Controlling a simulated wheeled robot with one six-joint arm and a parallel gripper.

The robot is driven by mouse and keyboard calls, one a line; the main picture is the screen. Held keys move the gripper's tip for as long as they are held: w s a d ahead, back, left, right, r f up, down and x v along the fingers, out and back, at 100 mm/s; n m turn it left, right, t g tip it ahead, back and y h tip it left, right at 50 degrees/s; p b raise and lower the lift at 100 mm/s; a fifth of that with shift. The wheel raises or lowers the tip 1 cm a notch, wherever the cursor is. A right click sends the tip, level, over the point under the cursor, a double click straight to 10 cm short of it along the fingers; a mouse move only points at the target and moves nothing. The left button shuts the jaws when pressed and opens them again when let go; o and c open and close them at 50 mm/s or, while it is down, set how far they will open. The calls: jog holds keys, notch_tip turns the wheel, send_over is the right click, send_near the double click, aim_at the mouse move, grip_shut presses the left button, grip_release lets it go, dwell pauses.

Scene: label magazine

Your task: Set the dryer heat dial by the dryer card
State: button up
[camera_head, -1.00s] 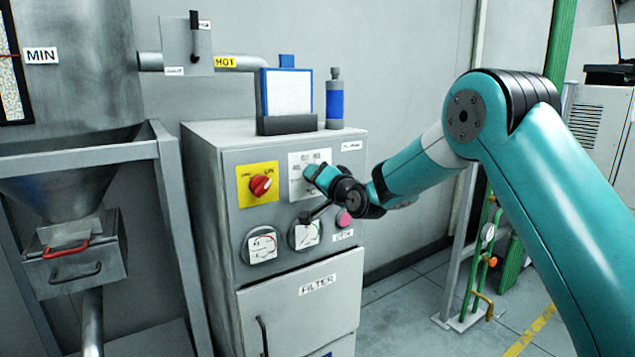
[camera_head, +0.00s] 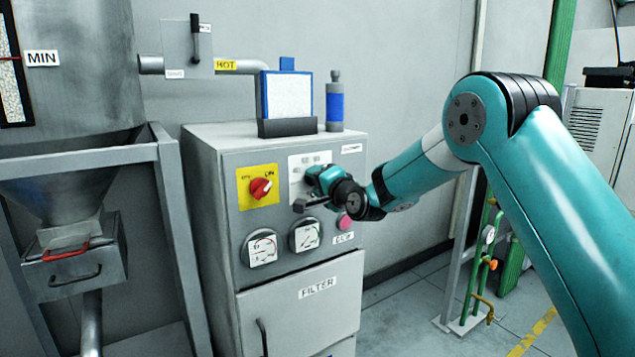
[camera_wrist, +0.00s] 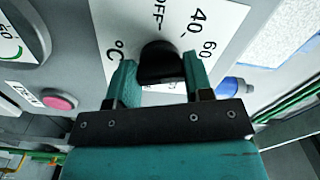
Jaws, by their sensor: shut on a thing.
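The heat dial (camera_wrist: 160,62) is a black knob on a white scale plate (camera_wrist: 105,20), in the wrist view. The plate reads OFF, 40, 60 and °C; the rest of the scale is cut off. My gripper (camera_wrist: 160,78) has one teal finger on each side of the knob and is shut on it. The knob's pointer cannot be made out. In the head view my gripper (camera_head: 314,178) covers the dial on the dryer front (camera_head: 225,170).
A red switch on a yellow plate (camera_head: 261,188) is left of the dial. Two round gauges (camera_head: 262,248) and a pink button (camera_head: 345,221) sit below. A blue-banded bottle (camera_head: 335,103) stands beside the card. A hopper frame (camera_head: 165,200) is at left.

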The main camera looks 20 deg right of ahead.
jog(key=shift+f, duration=0.1)
jog(key=o, duration=0.9)
jog(key=b+v, duration=0.5)
jog(key=v, duration=1.2)
jog(key=shift+s+d+b, duration=0.1)
jog(key=shift+s+b, duration=0.15)
jog(key=shift+b, duration=0.05)
jog(key=s+a+n+g+y+p, duration=0.35)
jog(key=s+a+n+g, duration=0.75)
jog(key=s, duration=0.5)
jog(key=s+n+g+h+p, duration=0.1)
jog(key=s+n+g, duration=0.1)
jog(key=s, duration=0.3)
jog(key=s+f+n+g+h+p, duration=0.1)
jog(key=s+n+g+h, duration=0.1)
jog(key=s, duration=0.4)
jog(key=s+d+f+n+g+h, duration=0.1)
jog(key=s+n+g+h, duration=0.1)
jog(key=s, duration=0.4)
jog(key=shift+f+n+p, duration=0.25)
jog(key=shift+n+p, duration=0.05)
jog(key=shift+p, duration=0.1)
